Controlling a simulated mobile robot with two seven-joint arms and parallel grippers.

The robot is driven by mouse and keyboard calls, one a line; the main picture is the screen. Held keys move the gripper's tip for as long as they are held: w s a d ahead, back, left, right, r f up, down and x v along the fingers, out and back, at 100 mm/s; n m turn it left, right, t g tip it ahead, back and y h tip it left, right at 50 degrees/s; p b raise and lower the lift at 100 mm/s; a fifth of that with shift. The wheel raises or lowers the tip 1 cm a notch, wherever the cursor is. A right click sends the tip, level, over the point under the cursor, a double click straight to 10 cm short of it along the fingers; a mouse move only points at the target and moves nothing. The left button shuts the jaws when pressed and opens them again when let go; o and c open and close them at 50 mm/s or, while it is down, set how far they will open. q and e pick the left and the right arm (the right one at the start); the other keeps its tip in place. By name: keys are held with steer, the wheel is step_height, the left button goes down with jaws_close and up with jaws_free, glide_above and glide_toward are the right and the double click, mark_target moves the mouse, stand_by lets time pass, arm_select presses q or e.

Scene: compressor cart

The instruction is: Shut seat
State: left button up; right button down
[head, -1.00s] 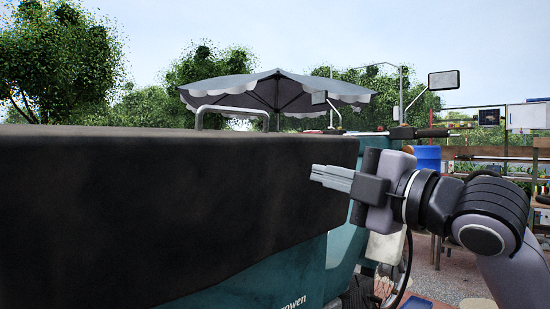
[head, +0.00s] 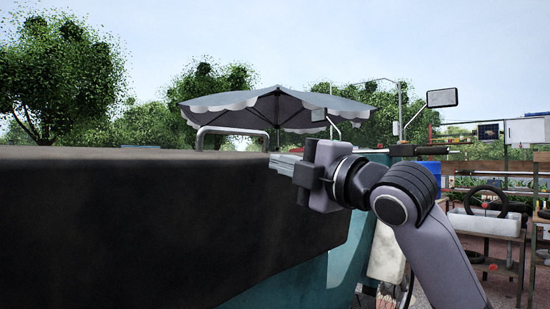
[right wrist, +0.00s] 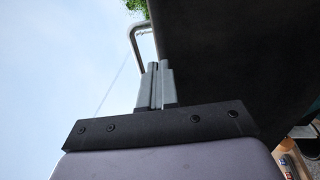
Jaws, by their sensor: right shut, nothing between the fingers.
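The seat (head: 130,215) is a large dark slab filling the left and middle of the head view, above a teal body (head: 290,284). In the right wrist view its dark surface (right wrist: 245,60) fills the upper right. My right gripper (head: 276,163) is shut and empty, its fingers pointing left at the seat's upper right edge. In the right wrist view the closed fingertips (right wrist: 159,66) lie along the seat's edge; I cannot tell whether they touch it. My left gripper is not in view.
A metal rail (head: 232,130) rises behind the seat. A handlebar (head: 420,150) and a mirror (head: 442,98) stand beyond my right arm. A grey parasol (head: 278,105) is farther back. A workbench with a white tub (head: 486,222) stands at the right.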

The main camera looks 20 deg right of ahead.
steer(key=shift+x, duration=1.25)
steer(key=shift+r, duration=0.1)
